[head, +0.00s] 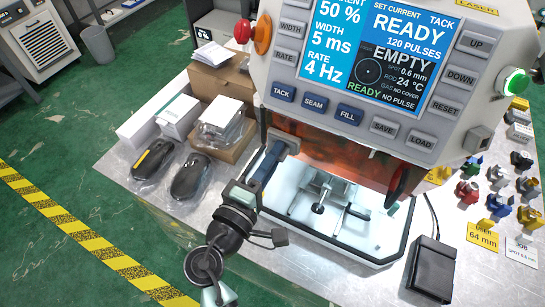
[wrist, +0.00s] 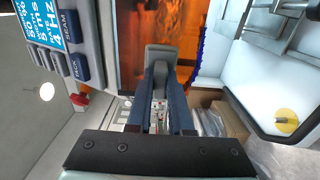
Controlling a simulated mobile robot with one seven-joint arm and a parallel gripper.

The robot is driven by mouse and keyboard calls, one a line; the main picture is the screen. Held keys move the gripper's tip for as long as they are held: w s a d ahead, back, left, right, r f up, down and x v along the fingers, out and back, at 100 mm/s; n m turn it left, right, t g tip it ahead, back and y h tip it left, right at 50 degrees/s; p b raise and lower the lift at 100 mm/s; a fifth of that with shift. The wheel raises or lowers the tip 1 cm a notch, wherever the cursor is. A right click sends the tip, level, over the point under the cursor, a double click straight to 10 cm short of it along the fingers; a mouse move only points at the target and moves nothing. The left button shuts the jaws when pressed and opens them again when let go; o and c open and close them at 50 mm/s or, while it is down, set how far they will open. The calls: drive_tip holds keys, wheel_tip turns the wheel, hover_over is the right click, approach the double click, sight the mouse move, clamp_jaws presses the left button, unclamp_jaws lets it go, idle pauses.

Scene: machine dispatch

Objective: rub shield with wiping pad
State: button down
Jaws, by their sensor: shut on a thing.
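The shield is the orange, see-through window (head: 335,152) below the machine's screen. It also shows in the wrist view (wrist: 180,22) at top centre. My gripper (head: 276,150) is at the shield's left end. Its two blue fingers (wrist: 168,82) are shut on a grey wiping pad (wrist: 160,58), which shows in the head view as a grey block (head: 288,138). The pad is in front of the shield's face in the wrist view. I cannot tell whether it touches it. Part of the pad is hidden between the fingers.
The machine's control panel (head: 370,120) overhangs the shield. Below is a lit white chamber with a clamp fixture (head: 320,195). Boxes (head: 222,80) and two dark bagged devices (head: 190,175) lie left. A black pedal (head: 432,268) and several coloured parts are right.

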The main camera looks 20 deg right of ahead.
drive_tip(key=shift+s+d+p, duration=0.15)
drive_tip(key=shift+s+d, duration=0.35)
drive_tip(key=shift+s, duration=0.25)
drive_tip(key=shift+s+d+p, duration=0.15)
drive_tip(key=shift+s+d, duration=0.35)
drive_tip(key=shift+s, duration=0.2)
drive_tip(key=shift+s+d, duration=1.2)
drive_tip(key=shift+s, duration=0.2)
drive_tip(key=shift+s+d, duration=1.2)
drive_tip(key=shift+s, duration=0.2)
drive_tip(key=shift+s+d, duration=0.6)
drive_tip(key=shift+s, duration=0.2)
drive_tip(key=shift+s+d, duration=0.55)
drive_tip(key=shift+s, duration=0.2)
drive_tip(key=shift+w+a, duration=0.1)
